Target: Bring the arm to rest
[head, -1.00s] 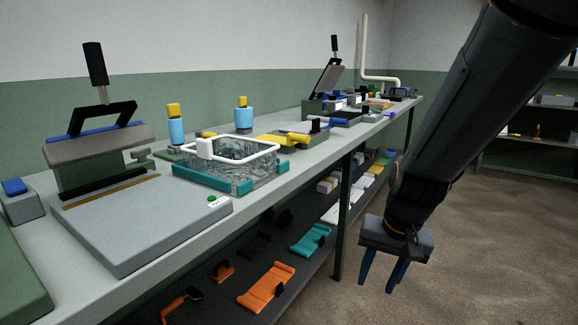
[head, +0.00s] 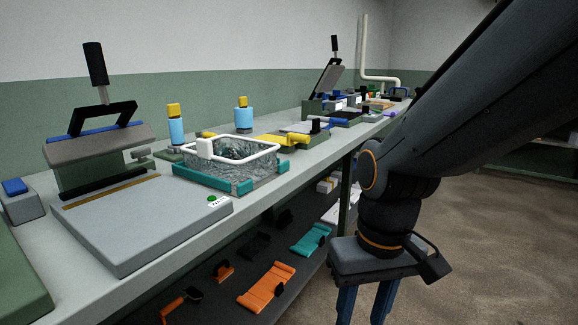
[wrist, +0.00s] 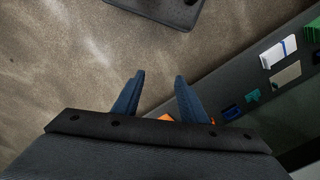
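My gripper (head: 364,304) hangs pointing down in front of the bench, on the aisle side, at the lower right of the head view. Its two blue fingers stand apart with nothing visible between them; in the head view their tips run to the bottom edge. In the wrist view the fingers of my gripper (wrist: 157,90) are spread over the bare brown floor. My dark arm comes down from the upper right and hides part of the bench's far end and the room behind.
The grey bench (head: 190,260) runs along the wall, with a press (head: 100,150) and a teal-based wire-rimmed bin (head: 225,165) on it. The lower shelf (head: 205,300) holds orange and teal parts close to my gripper. Open floor (head: 500,240) lies at the right.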

